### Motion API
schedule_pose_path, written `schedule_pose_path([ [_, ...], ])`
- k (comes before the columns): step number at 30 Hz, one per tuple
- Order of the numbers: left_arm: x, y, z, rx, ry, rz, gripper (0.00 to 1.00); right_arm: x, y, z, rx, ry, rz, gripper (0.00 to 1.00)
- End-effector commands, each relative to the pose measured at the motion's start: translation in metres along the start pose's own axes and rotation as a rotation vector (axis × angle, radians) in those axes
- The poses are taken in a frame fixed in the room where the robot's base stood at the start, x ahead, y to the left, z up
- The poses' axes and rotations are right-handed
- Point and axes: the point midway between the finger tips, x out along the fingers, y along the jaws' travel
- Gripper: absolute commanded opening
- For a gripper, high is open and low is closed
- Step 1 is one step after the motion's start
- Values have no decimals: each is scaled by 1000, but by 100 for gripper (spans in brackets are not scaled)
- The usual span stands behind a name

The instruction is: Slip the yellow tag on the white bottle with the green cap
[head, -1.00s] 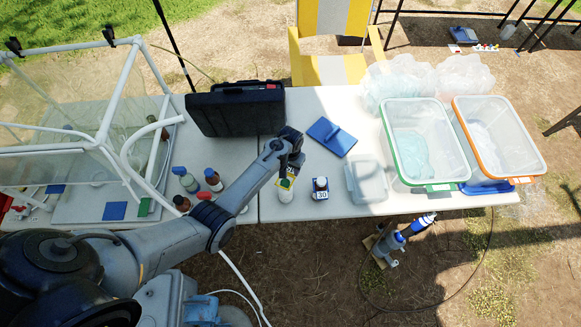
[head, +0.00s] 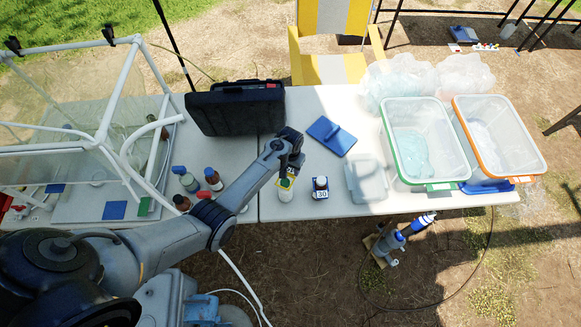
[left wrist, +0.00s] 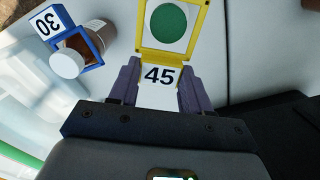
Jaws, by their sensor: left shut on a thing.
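The white bottle (head: 286,195) stands upright on the table with its green cap (left wrist: 168,27) on top. The yellow tag (left wrist: 146,58) has a square frame and a white plate marked 45. My left gripper (left wrist: 158,85) is shut on the tag at its plate; it also shows above the bottle in the head view (head: 294,165). In the left wrist view the frame encircles the green cap. I cannot tell how far down the bottle the frame sits. My right gripper is not in view.
A brown bottle (left wrist: 100,38) with a white cap wears a blue tag (left wrist: 60,22) marked 30, close to the right in the head view.

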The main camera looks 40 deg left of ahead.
Motion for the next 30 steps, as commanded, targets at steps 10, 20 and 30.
schedule_pose_path([
  [10,11,0,0,0,0,0,24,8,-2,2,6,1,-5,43],
  [20,21,0,0,0,1,0,24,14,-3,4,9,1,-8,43],
  [30,30,0,0,0,0,0,24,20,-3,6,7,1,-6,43],
])
